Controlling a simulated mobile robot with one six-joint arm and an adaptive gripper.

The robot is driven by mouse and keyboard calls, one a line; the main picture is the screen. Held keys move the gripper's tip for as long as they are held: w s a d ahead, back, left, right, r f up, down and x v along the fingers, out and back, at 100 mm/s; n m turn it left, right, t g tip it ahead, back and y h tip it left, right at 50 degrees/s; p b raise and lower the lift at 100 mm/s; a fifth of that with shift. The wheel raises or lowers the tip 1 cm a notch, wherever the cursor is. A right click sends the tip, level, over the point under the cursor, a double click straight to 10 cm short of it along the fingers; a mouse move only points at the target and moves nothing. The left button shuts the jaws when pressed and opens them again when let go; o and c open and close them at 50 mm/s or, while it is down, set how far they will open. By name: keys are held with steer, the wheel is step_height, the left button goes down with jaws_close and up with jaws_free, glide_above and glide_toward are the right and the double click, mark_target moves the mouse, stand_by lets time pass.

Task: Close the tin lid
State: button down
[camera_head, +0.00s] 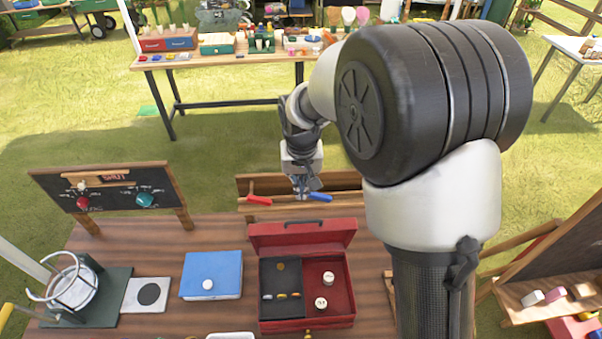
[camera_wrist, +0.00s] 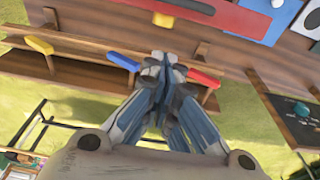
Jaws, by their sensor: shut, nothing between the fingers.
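A red tin (camera_head: 351,300) stands on the wooden table, with a dark left compartment and a red right one. Its red lid (camera_head: 292,236) is hinged at the back and stands open, tilted up. A few small coin-like pieces lie on the left, and two white round pieces on the right. Part of the red tin (camera_wrist: 222,12) shows at the top of the wrist view. My gripper (camera_head: 303,191) is beyond the lid, above the table's back edge, apart from the tin. In the wrist view my gripper (camera_wrist: 161,66) has its fingers together, holding nothing.
A blue box (camera_head: 215,262) with a white knob sits left of the tin. A wooden rack with a red handle (camera_head: 259,201) and a blue handle (camera_head: 320,198) stands behind it, close to my gripper. A dark board with knobs (camera_head: 115,191) stands back left.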

steer(key=s+f, duration=0.2)
steer(key=s, duration=0.1)
steer(key=shift+s+f, duration=0.3)
steer(key=shift+w+f, duration=0.1)
steer(key=shift+b, duration=0.35)
